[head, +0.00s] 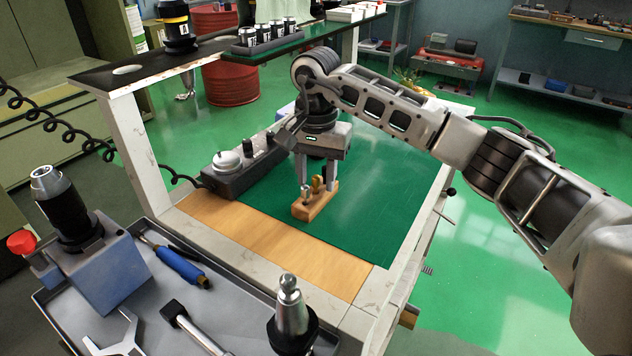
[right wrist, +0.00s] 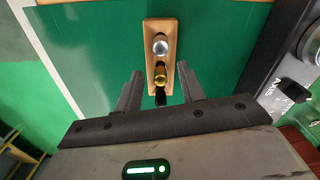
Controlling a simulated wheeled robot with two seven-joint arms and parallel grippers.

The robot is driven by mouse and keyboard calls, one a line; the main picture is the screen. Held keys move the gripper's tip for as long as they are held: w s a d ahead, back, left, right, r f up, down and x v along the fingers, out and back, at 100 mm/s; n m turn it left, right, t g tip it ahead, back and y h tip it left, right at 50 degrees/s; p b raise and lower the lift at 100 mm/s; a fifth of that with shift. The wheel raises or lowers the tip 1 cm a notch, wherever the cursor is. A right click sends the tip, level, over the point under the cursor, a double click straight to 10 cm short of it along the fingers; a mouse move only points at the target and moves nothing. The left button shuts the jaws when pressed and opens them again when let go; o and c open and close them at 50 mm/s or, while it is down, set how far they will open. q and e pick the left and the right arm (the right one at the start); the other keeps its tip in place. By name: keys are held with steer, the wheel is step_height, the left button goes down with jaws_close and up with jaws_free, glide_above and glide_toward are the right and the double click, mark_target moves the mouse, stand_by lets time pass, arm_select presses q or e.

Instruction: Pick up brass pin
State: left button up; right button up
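A small wooden holder (head: 318,208) stands on the green mat of the cart. The brass pin (head: 315,183) stands upright in it, beside a silver pin (head: 306,193). In the right wrist view the brass pin (right wrist: 160,74) sits between the silver pin (right wrist: 160,45) and a black piece (right wrist: 160,97). My right gripper (head: 316,178) points down over the holder. Its two fingers are apart on either side of the holder in the right wrist view (right wrist: 159,76), with visible gaps to the brass pin. Contact is not seen. My left gripper is out of view.
A grey control box (head: 243,170) with knobs lies left of the holder. A raised shelf (head: 300,38) with black cylinders spans the cart's back. A grey tray (head: 150,300) of tools is in front. The mat right of the holder (head: 375,215) is clear.

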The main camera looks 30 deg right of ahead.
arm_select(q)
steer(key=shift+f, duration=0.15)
arm_select(e)
steer(key=shift+f, duration=0.3)
jaws_close()
